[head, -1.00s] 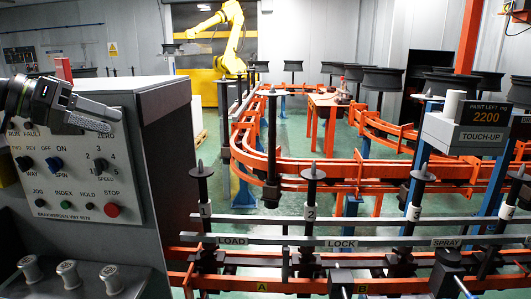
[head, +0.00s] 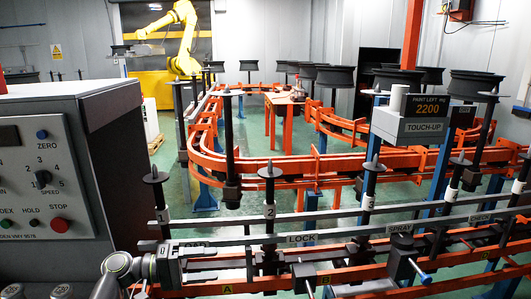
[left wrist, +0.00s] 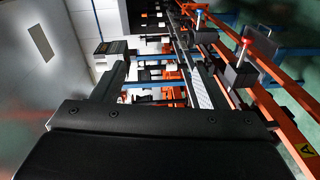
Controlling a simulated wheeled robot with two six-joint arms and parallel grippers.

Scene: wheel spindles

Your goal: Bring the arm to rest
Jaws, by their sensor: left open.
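My left gripper (head: 188,262) is low in the head view, right of the control box and in front of the rail near spindle 1 (head: 157,195). In the left wrist view my left gripper (left wrist: 163,55) has its two fingers wide apart, with nothing held between them. Rails and spindle parts show beyond the gap. Whether the gripper touches the rail I cannot tell. My right gripper is in neither view.
The control box (head: 40,170) with knobs and buttons stands at the left. Spindle 2 (head: 269,205) and other spindles stand along the grey rails. Orange conveyor rails (head: 260,178) curve behind. A touch-up stand (head: 410,125) reads 2200. A yellow robot arm (head: 180,40) is at the back.

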